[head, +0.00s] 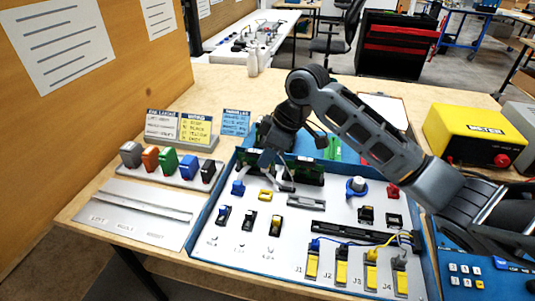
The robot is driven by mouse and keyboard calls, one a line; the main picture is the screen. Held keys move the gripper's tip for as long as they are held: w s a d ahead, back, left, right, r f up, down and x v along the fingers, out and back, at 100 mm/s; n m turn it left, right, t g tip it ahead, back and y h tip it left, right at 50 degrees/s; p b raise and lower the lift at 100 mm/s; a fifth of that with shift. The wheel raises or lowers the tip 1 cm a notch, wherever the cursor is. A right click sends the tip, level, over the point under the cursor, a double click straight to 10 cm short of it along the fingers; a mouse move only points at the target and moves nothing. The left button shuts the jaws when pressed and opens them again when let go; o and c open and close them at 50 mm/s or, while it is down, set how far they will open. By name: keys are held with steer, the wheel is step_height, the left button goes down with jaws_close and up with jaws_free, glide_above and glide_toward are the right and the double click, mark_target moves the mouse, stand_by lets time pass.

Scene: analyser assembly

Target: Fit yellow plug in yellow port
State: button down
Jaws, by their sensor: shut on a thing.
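A small yellow block (265,195), perhaps the yellow port, sits on the panel just below the gripper. A blue block (237,188) is to its left and a red one (392,190) is far right. A yellow cable (388,241) runs to the J3 connector in the front row. I cannot tell which piece is the yellow plug.
The blue-edged panel (200,240) carries switches, a blue knob (357,186) and the J1–J4 connectors. A grey rail plate (135,212) and a row of coloured blocks (168,160) stand left. A yellow power box (465,135) is right.

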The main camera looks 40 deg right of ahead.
steer(key=shift+f, duration=0.2)
steer(key=shift+f+b, duration=2.4)
steer(key=shift+f, duration=1.35)
steer(key=shift+f+b, duration=0.55)
steer(key=shift+f, duration=0.6)
steer(key=c, duration=0.7)
jaws_free()
steer(key=shift+r, duration=0.15)
steer(key=shift+r+p, duration=3.1)
steer(key=shift+r, duration=0.35)
